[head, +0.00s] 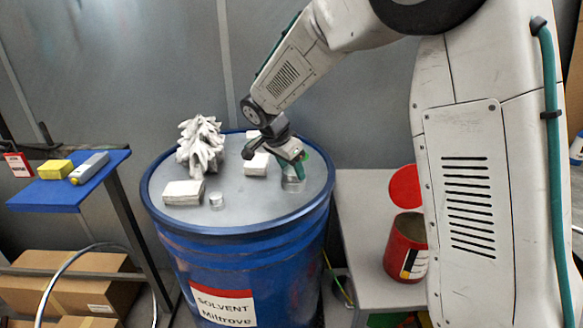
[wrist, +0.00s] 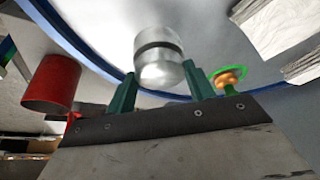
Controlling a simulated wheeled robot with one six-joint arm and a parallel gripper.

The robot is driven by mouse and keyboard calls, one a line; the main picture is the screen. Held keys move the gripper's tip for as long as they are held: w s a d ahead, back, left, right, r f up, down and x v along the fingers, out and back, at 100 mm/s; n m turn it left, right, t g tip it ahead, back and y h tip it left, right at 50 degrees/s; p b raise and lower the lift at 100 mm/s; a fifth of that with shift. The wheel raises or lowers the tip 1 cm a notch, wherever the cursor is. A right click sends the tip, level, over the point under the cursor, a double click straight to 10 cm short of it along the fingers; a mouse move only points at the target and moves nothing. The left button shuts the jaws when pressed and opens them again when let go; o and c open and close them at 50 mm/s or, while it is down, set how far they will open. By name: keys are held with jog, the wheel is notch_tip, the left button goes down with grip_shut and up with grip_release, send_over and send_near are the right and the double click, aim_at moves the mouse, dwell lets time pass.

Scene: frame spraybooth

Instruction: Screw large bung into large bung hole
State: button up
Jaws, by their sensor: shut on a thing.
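The blue drum (head: 245,262) has a grey lid (head: 238,185). My gripper (head: 292,162) points down over the right part of the lid. Its green fingers (wrist: 160,82) are shut on the large bung, a silvery metal cylinder with a dark band, in the wrist view (wrist: 160,62). The large bung (head: 293,184) shows below the fingers in the head view, upright at the lid. I cannot tell whether it touches the lid or sits in a hole; the bung hides any hole beneath it. A smaller silvery cylinder (head: 216,200) stands near the lid's front edge.
White gloves (head: 200,146) and white blocks (head: 183,193) (head: 256,164) stand on the lid. A red can (head: 406,248) is on a grey bench (head: 375,290) at right. A blue shelf (head: 75,190) at left holds a yellow block (head: 55,169). The lid's centre is clear.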

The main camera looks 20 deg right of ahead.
jog(key=m+g, duration=0.1)
jog(key=m, duration=0.1)
jog(key=shift+w+m, duration=0.1)
jog(key=shift+m, duration=0.2)
jog(key=m+g, duration=0.1)
jog(key=m, duration=0.3)
jog(key=shift+w+m+g, duration=0.15)
jog(key=shift+m+g, duration=0.15)
jog(key=shift+g, duration=0.1)
